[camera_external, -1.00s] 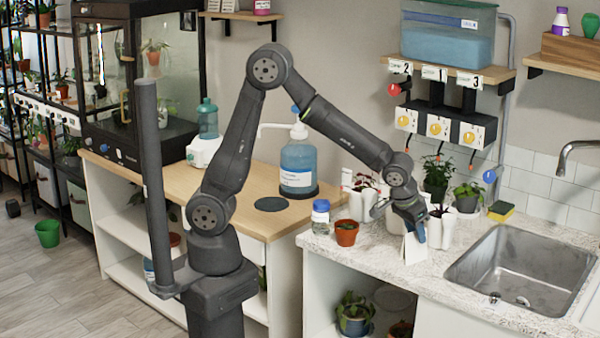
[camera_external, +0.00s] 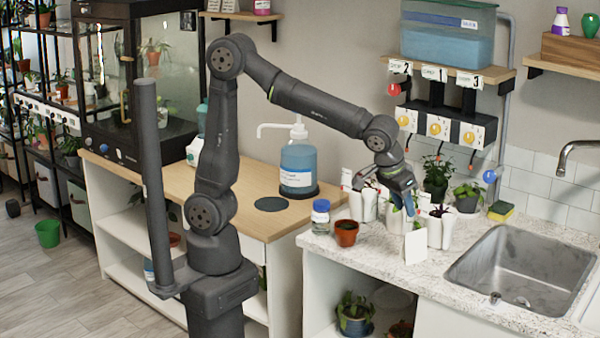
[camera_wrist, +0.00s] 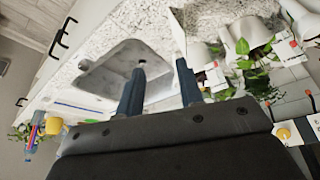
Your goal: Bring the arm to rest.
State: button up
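My gripper (camera_external: 405,204) hangs above the stone counter (camera_external: 370,262), over the row of white plant pots, and points down. Its two blue fingers also show in the wrist view (camera_wrist: 160,66); they stand apart with nothing held between them. A small white card (camera_external: 415,246) stands on the counter just below the gripper, clear of the fingers. My arm is raised, with its elbow bent high at the upper left. Parts of the pots and plants behind the gripper are hidden by it.
A sink (camera_external: 520,270) lies right of the gripper. A pump bottle (camera_external: 298,165) stands on the wooden bench. Valve boxes (camera_external: 438,127) hang above the plants.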

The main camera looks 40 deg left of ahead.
jog(key=w+a+r+n+y, duration=0.1)
jog(key=w+a+r+n, duration=0.2)
jog(key=w+a, duration=1)
jog(key=w+a+r+n+y, duration=0.1)
jog(key=w+a+r+n, duration=0.3)
jog(key=w+a, duration=1)
jog(key=shift+w+a+r+y, duration=0.15)
jog(key=shift+w+r+y, duration=0.5)
jog(key=shift+w, duration=2.65)
jog(key=shift+o, duration=0.3)
jog(key=shift+r+h, duration=0.25)
